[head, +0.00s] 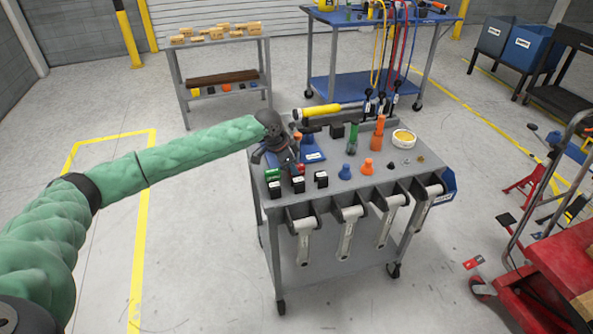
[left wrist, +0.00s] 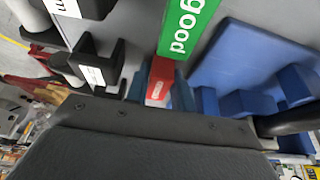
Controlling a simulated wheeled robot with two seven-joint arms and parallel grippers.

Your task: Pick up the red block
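The red block (head: 301,168) is small and sits near the left end of the grey cart top, beside my left gripper (head: 284,160). In the left wrist view the red block (left wrist: 158,82) lies just beyond the dark gripper body, with narrow blue-grey pieces on both sides of it. Whether these pieces are my fingers, and whether they touch the block, I cannot tell. The green "good" label (left wrist: 188,28) adjoins the block's far end. My left arm reaches in from the left. My right gripper is not in view.
The grey cart (head: 340,190) holds black labelled holders (head: 298,185), a blue tray (head: 312,153), a blue cone (head: 345,172), an orange cone (head: 367,166) and a yellow-filled bowl (head: 404,138). A yellow-handled tool (head: 318,112) lies behind. Open floor lies left of the cart.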

